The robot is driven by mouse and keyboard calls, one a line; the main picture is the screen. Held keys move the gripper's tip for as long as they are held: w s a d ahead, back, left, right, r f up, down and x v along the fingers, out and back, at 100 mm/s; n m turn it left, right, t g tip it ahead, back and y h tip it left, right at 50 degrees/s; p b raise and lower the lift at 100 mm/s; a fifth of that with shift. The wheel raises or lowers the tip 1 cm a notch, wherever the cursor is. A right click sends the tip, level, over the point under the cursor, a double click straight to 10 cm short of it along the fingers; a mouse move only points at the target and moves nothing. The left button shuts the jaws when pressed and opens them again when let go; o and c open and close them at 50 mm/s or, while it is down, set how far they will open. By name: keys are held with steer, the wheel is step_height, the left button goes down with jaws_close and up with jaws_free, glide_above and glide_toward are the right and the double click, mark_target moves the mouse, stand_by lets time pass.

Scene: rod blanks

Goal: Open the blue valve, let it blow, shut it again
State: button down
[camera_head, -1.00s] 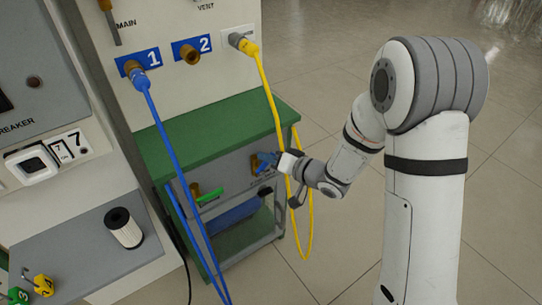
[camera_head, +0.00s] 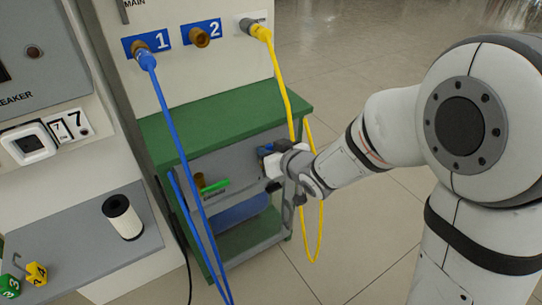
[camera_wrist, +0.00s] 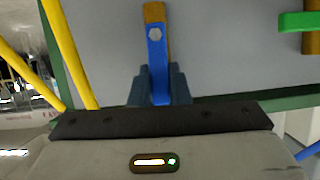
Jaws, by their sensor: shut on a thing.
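The blue valve's lever (camera_wrist: 157,70) hangs from a bolt on a brass body (camera_wrist: 154,13) on the grey panel. In the wrist view it looks roughly in line with the brass. My gripper (camera_wrist: 158,88) is shut on the lever's free end, one dark finger on each side. In the head view my gripper (camera_head: 277,163) is at the right part of the bench's front panel. The blue valve (camera_head: 266,150) is partly hidden behind it there.
A green-handled valve (camera_head: 214,187) sits to the left on the same panel of the green bench (camera_head: 215,125). A yellow hose (camera_head: 284,85) hangs close by my gripper. A blue hose (camera_head: 172,120) runs down farther left. The floor at right is open.

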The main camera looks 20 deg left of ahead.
steer(key=shift+s+a, duration=0.1)
steer(key=shift+s, duration=0.05)
stand_by(0.5)
steer(key=c, duration=1.4)
jaws_free()
steer(key=shift+o, duration=0.2)
steer(key=p+v, duration=0.2)
steer(key=v, duration=0.5)
steer(key=shift+s+d+r, duration=0.2)
steer(key=shift+d, duration=0.05)
